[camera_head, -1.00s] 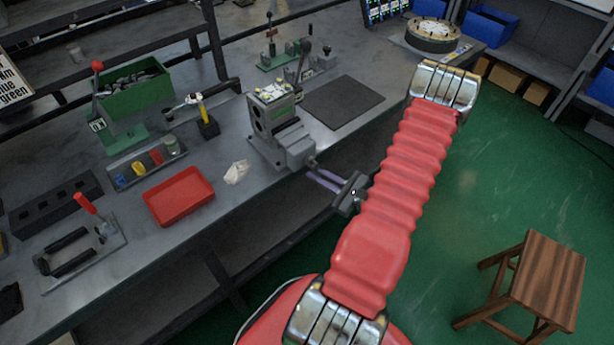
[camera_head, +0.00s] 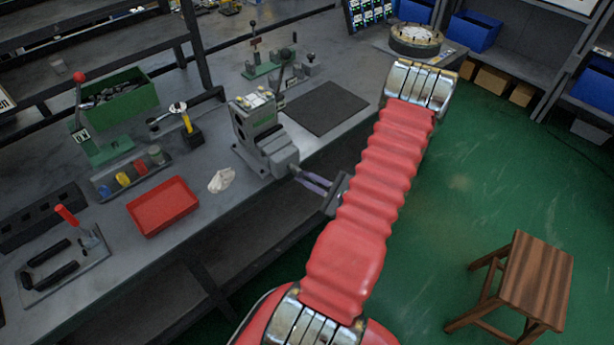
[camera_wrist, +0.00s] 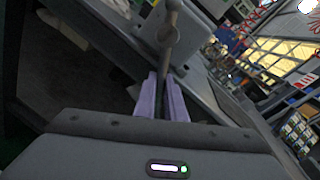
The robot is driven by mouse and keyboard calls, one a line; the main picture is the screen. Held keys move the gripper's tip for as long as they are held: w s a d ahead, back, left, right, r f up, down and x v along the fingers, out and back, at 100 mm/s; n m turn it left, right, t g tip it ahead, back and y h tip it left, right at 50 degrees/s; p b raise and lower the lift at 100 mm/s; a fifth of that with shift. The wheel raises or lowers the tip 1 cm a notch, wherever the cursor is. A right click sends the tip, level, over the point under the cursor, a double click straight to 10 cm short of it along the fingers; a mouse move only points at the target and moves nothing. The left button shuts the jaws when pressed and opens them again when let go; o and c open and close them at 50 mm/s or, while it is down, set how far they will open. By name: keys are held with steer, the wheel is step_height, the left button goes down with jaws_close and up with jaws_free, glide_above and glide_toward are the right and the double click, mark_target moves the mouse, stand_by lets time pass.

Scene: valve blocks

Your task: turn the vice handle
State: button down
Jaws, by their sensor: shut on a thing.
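The grey vice (camera_head: 270,146) stands at the front edge of the workbench in the head view, with a block clamped in its top. It also shows in the wrist view (camera_wrist: 198,32). Its handle (camera_wrist: 169,38) is a pale bar with a rounded top end, crossing the vice's front in the wrist view. My gripper (camera_head: 303,178) reaches the vice from the right, with two purple fingers. In the wrist view the gripper (camera_wrist: 161,84) is shut on the handle's lower part, which is partly hidden between the fingers. In the head view I cannot make out the handle.
The workbench (camera_head: 195,225) holds a red tray (camera_head: 162,206), a crumpled white cloth (camera_head: 221,180), a dark mat (camera_head: 325,107) and a green bin (camera_head: 122,98). A wooden stool (camera_head: 520,290) stands on the open green floor at the right.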

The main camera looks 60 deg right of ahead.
steer(key=shift+s+f, duration=0.1)
steer(key=shift+s, duration=0.05)
steer(key=c, duration=1.8)
jaws_free()
steer(key=shift+s, duration=0.1)
steer(key=shift+s+a+r, duration=0.25)
steer(key=shift+s+a, duration=0.05)
steer(key=shift+s, duration=1.95)
steer(key=shift+s+a+r, duration=0.2)
steer(key=shift+s+a, duration=0.05)
steer(key=shift+s, duration=2.05)
steer(key=shift+s+a+r, duration=0.25)
steer(key=shift+s+a, duration=0.05)
steer(key=shift+s, duration=1.95)
steer(key=shift+c, duration=0.6)
